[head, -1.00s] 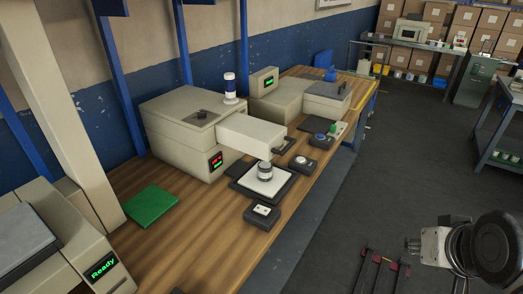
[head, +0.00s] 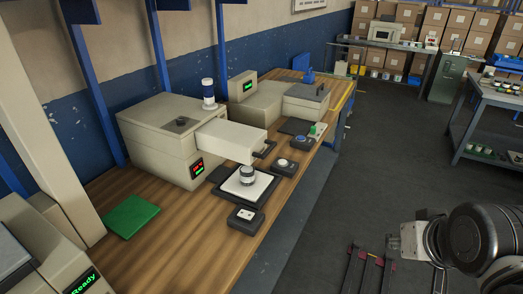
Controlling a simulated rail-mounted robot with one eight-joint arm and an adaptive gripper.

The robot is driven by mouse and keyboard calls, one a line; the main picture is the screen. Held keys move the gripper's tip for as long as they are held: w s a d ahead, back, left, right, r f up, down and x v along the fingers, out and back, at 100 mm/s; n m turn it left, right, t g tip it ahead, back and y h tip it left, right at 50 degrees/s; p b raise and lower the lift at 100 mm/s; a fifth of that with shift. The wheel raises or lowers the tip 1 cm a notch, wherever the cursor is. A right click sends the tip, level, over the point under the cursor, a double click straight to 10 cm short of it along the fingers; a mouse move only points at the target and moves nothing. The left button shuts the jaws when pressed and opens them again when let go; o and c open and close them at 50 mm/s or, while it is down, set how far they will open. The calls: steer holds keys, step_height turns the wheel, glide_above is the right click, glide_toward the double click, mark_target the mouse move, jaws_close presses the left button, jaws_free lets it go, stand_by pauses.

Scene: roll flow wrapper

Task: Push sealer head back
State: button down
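The sealer head appears to be the cream box (head: 232,140) jutting out to the right from a larger cream machine (head: 160,135) on the wooden bench. A dark handle (head: 265,149) is on its outer right end. A small round jar with a dark band (head: 247,175) stands upright on a white pad in a dark-framed plate (head: 232,191), just below and in front of the box. Part of my arm (head: 455,240) shows at the lower right, over the floor and well apart from the bench.
A blue-and-white beacon (head: 208,95) stands on the machine. Small control boxes (head: 246,220) lie along the bench's front edge, and a green pad (head: 131,216) lies at left. A second cream machine (head: 262,105) is behind.

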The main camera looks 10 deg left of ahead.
mark_target(271, 149)
steer(key=c, duration=2.5)
jaws_free()
